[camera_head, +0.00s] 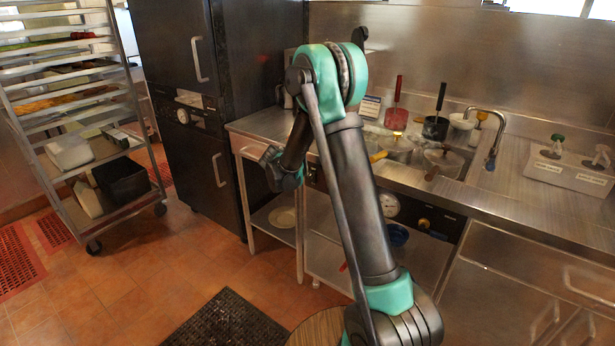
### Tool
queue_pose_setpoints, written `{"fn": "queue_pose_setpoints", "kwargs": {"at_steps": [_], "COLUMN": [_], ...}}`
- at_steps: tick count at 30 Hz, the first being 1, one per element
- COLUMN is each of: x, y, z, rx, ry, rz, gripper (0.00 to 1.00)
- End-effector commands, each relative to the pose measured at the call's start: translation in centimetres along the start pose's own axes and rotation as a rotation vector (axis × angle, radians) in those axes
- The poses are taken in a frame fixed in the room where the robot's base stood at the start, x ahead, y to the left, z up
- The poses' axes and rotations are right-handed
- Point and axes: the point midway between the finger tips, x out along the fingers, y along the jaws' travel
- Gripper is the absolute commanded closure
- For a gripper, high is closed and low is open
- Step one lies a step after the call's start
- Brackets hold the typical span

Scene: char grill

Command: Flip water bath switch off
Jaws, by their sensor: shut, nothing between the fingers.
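The water bath is the sunken well in the steel counter, with lidded pots (441,160) standing in it. Its dark front panel (447,224) carries a round white dial (388,205) and a small yellow knob (423,222). My arm crosses in front of the panel and hides its middle. I cannot make out the switch or its position. My gripper (268,160) is small and dark, left of the panel and in front of the counter's left end. It is shut and empty, and I see no contact with the panel.
A dark cabinet (190,150) stands at the left, beside a wheeled tray rack (75,110). A faucet (492,140) and a spray bottle holder (568,172) are on the right counter. A black mat (232,322) lies on the tiled floor.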

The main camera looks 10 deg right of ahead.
Motion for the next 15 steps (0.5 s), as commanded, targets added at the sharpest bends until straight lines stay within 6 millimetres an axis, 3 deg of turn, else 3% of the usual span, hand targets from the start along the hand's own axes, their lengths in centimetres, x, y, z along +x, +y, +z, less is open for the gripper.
{"fn": "queue_pose_setpoints", "kwargs": {"at_steps": [15], "x": [-1.0], "y": [0.0], "z": [1.2], "rx": [0.0], "ry": [0.0], "rz": [-0.001], "gripper": [1.0]}}
